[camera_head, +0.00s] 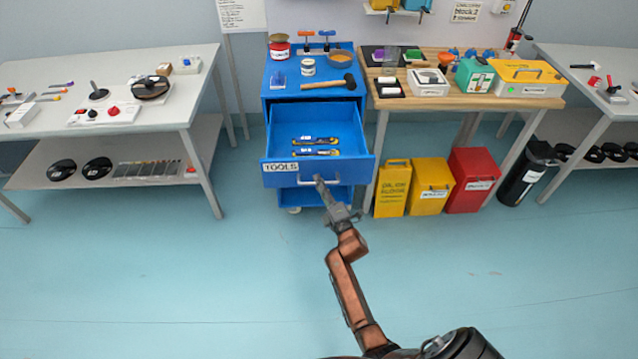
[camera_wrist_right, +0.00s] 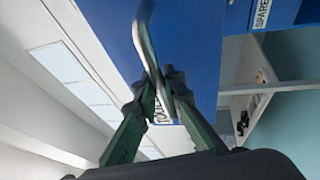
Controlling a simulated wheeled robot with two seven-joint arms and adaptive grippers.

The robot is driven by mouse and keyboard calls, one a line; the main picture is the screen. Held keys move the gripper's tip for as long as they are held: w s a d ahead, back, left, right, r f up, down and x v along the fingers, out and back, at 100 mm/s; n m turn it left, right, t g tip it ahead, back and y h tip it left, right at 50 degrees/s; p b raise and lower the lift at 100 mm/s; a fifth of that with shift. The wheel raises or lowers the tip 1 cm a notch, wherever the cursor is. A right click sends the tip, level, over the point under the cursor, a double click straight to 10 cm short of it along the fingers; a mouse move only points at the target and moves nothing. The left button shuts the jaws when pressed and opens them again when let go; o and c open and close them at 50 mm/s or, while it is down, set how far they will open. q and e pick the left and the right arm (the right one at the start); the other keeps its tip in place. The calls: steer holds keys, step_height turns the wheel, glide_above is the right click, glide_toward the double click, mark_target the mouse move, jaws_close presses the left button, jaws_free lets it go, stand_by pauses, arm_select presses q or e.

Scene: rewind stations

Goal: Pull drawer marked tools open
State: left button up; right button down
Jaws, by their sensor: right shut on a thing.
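The blue drawer marked TOOLS (camera_head: 272,175) is pulled out of the blue cabinet (camera_head: 266,88), with several tools (camera_head: 316,146) lying inside it. My right gripper (camera_head: 321,184) is at the drawer's front and shut on its handle. In the right wrist view the right gripper's fingers (camera_wrist_right: 162,85) close around the curved metal handle (camera_wrist_right: 143,32), and the TOOLS label is partly hidden behind them. My left gripper is not in view.
Yellow bins (camera_head: 428,188) and a red bin (camera_head: 474,175) stand right of the cabinet under a wooden bench (camera_head: 540,101). A grey table (camera_head: 160,115) stands at left. A hammer (camera_head: 330,83) lies on the cabinet top. The floor (camera_head: 210,270) in front is clear.

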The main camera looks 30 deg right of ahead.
mark_target(321, 174)
stand_by(0.5)
steer(key=w+b, duration=0.1)
steer(key=w+d+b, duration=0.1)
steer(key=w+d, duration=0.1)
steer(key=w, duration=0.1)
steer(key=shift+d+f+b, duration=0.15)
steer(key=shift+f+b, duration=0.15)
steer(key=shift+b, duration=0.1)
steer(key=shift+w+d+r+b, duration=0.1)
steer(key=shift+w+d+b, duration=0.2)
steer(key=shift+w+d, duration=0.25)
steer(key=shift+w+d+r, duration=0.1)
steer(key=shift+w+r, duration=0.05)
steer(key=shift+w, duration=0.25)
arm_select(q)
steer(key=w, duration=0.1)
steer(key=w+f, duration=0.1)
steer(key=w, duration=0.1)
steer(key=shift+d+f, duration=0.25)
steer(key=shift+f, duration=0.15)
arm_select(e)
steer(key=c, duration=2)
jaws_free()
steer(key=shift+s, duration=0.15)
